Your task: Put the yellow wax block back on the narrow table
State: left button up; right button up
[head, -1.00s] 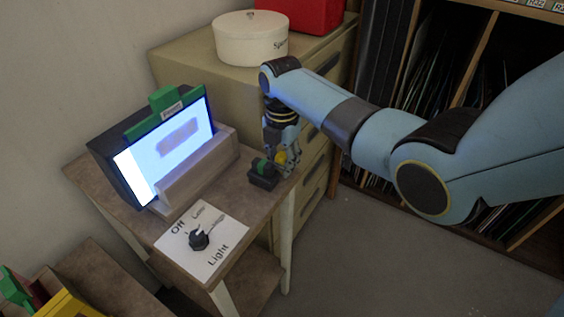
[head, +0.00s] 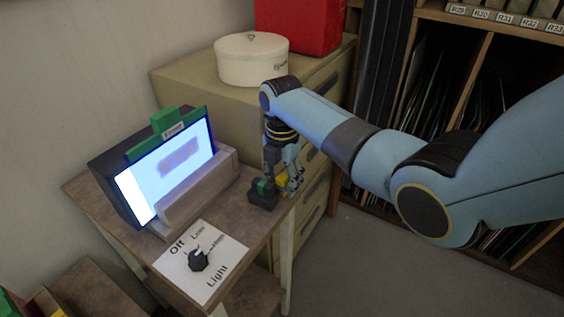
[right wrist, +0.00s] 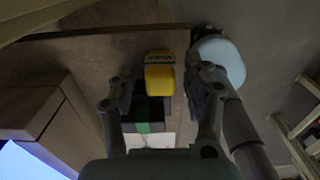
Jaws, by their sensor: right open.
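The yellow wax block (head: 282,183) is at the far right corner of the narrow table (head: 262,228), beside a small dark block with a green part (head: 263,196). In the right wrist view the wax block (right wrist: 160,77) shows dark lettering at one end and appears to rest on the tabletop. My right gripper (head: 284,190) is down around it. In the right wrist view its fingers (right wrist: 158,98) stand open on either side of the wax block, with a gap visible on each side. My left gripper is in neither view.
A lit light box (head: 165,165) stands on the table behind a wooden ledge (head: 205,190). A light knob (head: 198,260) sits on a white plate at the front. A cabinet with a white round tin (head: 250,62) and a red box (head: 300,25) is behind.

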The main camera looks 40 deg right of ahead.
aim_at(282, 177)
notch_tip(282, 177, up, 11)
dwell(0.3)
dwell(0.4)
